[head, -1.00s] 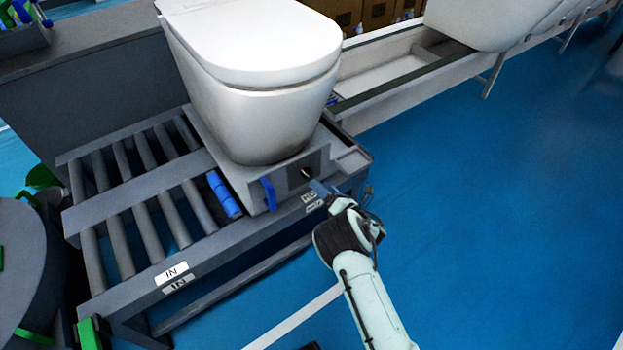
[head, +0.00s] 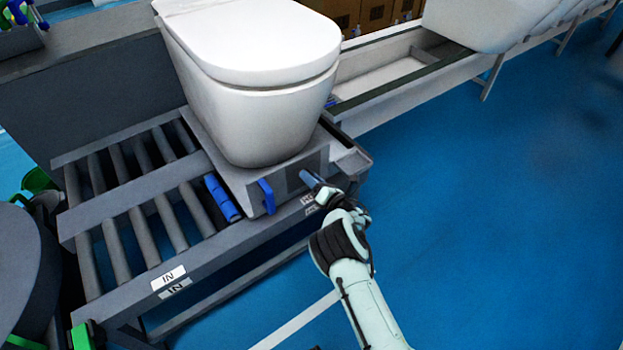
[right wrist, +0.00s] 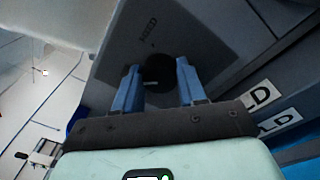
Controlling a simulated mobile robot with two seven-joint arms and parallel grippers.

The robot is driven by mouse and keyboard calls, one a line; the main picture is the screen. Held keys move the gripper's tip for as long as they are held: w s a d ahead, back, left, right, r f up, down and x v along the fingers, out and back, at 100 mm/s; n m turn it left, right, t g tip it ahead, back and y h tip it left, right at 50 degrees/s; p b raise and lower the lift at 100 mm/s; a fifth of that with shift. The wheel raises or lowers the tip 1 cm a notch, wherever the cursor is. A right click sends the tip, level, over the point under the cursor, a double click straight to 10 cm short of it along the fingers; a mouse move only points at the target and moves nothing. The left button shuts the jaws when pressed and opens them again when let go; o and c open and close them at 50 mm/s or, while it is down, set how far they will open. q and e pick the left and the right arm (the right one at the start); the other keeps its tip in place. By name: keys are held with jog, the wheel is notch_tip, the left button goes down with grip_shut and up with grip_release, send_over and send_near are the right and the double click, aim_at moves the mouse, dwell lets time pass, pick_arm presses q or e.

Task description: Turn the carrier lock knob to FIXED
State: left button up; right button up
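The carrier lock knob (right wrist: 158,73) is a round black knob on the grey front face of the carrier (head: 287,182), under a white toilet (head: 255,100). Dark lettering that seems to read FIXED is on the face above the knob in the right wrist view. My right gripper (right wrist: 158,76) is open, with one blue finger on each side of the knob; I cannot tell whether they touch it. In the head view my right gripper (head: 309,179) reaches the carrier face and hides the knob. My left gripper is not in view.
A blue handle (head: 267,196) sticks out of the carrier face left of the knob. A roller conveyor (head: 140,215) labelled IN extends to the left. More white toilets (head: 490,20) stand on a line at the back right. The blue floor at the right is clear.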

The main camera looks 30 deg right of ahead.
jog(key=shift+m, duration=0.4)
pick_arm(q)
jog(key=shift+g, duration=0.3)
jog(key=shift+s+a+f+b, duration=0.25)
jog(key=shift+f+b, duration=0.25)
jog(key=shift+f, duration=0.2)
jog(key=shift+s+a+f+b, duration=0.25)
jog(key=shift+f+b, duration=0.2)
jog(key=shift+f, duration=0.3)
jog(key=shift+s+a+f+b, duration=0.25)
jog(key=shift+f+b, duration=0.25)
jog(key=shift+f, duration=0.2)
pick_arm(e)
jog(key=shift+a+f+m+t+h, duration=0.1)
jog(key=shift+m+t+h, duration=0.05)
jog(key=shift+m, duration=2.45)
jog(key=shift+d+f+m+t+h, duration=0.1)
jog(key=shift+m+t+h, duration=0.1)
jog(key=shift+m, duration=2.4)
jog(key=shift+a+f+m+t+h, duration=0.1)
jog(key=shift+m+t+h, duration=0.05)
jog(key=shift+m, duration=2.45)
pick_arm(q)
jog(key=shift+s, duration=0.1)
pick_arm(e)
jog(key=o, duration=1.1)
jog(key=shift+c, duration=0.2)
